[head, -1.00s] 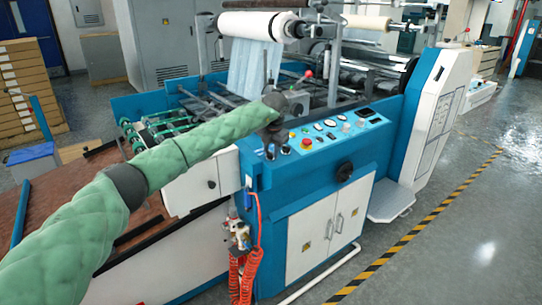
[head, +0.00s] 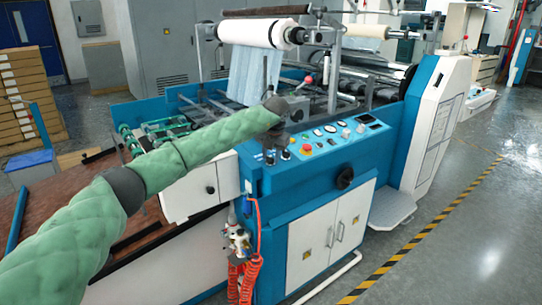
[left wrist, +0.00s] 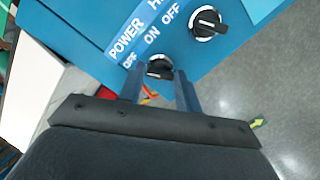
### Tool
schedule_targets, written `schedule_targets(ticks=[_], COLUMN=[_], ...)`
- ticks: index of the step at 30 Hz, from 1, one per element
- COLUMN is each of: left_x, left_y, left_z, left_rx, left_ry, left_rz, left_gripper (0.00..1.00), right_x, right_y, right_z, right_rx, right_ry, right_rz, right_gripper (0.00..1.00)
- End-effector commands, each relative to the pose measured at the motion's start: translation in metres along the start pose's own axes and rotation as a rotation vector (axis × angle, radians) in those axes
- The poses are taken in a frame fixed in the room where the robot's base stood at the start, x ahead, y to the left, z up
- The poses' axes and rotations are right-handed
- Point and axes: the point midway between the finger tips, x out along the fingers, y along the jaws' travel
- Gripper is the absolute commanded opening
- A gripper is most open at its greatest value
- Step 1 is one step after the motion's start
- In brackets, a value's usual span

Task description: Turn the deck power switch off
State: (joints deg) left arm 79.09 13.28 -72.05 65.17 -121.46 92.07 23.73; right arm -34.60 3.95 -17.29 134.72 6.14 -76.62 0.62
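The blue control panel (head: 330,136) is on the near side of the machine. In the left wrist view, a black rotary knob (left wrist: 160,66) sits below the white-on-blue POWER label (left wrist: 127,38), with OFF and ON marked beside it. My left gripper (left wrist: 159,72) is open, its two dark fingers apart on either side of this knob. I cannot tell whether they touch it. The knob is partly hidden and its setting is unclear. A second black knob (left wrist: 208,24) with a white line is to the upper right. In the head view my left gripper (head: 269,157) points down at the panel's left end.
A red button (head: 306,150), gauges and a small display are to the right on the panel. A film roll (head: 250,33) is above. A red coiled hose (head: 245,280) hangs below the panel. The floor (head: 460,230) at right is clear, with a striped line.

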Motion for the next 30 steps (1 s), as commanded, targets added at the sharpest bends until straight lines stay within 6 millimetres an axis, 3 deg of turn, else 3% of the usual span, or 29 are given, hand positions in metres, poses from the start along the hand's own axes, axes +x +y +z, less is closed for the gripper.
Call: schedule_targets(ticks=[3,14,19,24,30], left_x=[0.000,-0.006,-0.028,-0.054,-0.073], left_y=[0.000,0.000,0.000,0.000,0.000], left_z=[0.000,0.000,0.000,0.000,0.000], left_rx=[0.000,0.001,0.002,0.002,0.000], left_ry=[0.000,-0.001,-0.003,-0.002,0.000], left_rz=[0.000,0.000,0.001,0.001,0.000], left_gripper=[0.53,0.53,0.53,0.53,0.53], right_x=[0.000,0.002,0.011,0.040,0.053], right_y=[0.000,0.001,0.000,0.004,0.006], right_z=[0.000,0.001,0.001,0.007,0.011], right_rx=[0.000,0.000,0.000,0.002,0.004], right_ry=[-0.001,0.002,0.019,0.037,0.051], right_rz=[0.000,0.000,-0.007,-0.005,-0.005], right_gripper=[0.00,0.00,0.00,0.00,0.00])
